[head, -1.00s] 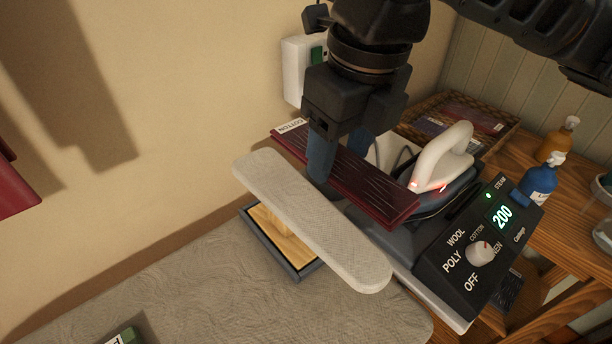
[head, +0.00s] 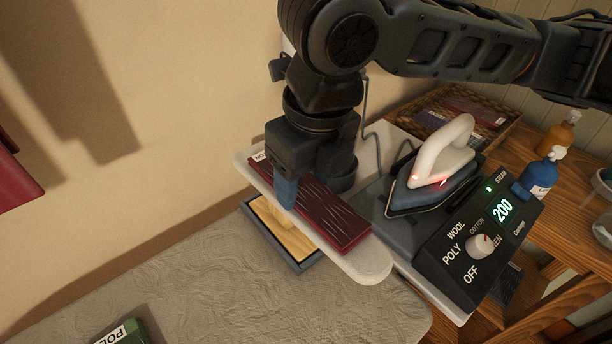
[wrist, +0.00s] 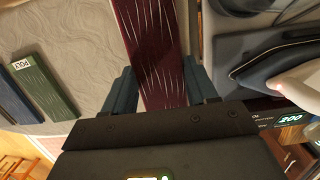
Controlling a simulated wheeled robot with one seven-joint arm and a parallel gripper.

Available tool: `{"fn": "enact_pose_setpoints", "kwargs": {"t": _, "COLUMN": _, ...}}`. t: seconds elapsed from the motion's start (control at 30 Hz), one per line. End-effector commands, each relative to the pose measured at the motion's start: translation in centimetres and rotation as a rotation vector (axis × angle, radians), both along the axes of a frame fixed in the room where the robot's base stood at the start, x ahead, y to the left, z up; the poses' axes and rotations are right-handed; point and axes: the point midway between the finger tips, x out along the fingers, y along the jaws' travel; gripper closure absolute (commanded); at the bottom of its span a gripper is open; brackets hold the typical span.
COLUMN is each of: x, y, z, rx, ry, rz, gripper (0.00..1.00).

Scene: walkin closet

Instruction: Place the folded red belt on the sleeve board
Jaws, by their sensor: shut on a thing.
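The folded red belt (head: 338,219) is a long dark red strip with pale streaks and a white label at its far left end. My gripper (head: 308,192) is shut on its middle, with one blue finger on the near side. In the wrist view the belt (wrist: 152,45) runs between both fingers (wrist: 161,92). The sleeve board (head: 368,266) is pale, narrow and rounded. The belt lies lengthwise over it in the head view, with board showing at both ends. I cannot tell whether the belt touches the board.
An iron (head: 432,180) with a glowing red light rests on a dark station (head: 470,240) reading 200, right of the board. A green POLY-labelled piece (head: 124,333) lies on the grey padded surface (head: 200,290). Spray bottles (head: 541,172) and a wicker tray (head: 455,117) stand behind.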

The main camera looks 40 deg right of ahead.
Motion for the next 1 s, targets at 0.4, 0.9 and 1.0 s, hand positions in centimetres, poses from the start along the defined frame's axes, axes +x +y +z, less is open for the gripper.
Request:
{"fn": "enact_pose_setpoints", "kwargs": {"t": 0.4, "x": 0.0, "y": 0.0, "z": -0.2, "rx": 0.0, "ry": 0.0, "rz": 0.0, "gripper": 0.17}}
{"fn": "enact_pose_setpoints", "kwargs": {"t": 0.9, "x": -0.4, "y": 0.0, "z": 3.4, "rx": -0.001, "ry": -0.004, "rz": 0.002, "gripper": 0.17}}
{"fn": "enact_pose_setpoints", "kwargs": {"t": 1.0, "x": -0.7, "y": 0.0, "z": 5.6, "rx": -0.001, "ry": -0.004, "rz": 0.002, "gripper": 0.17}}
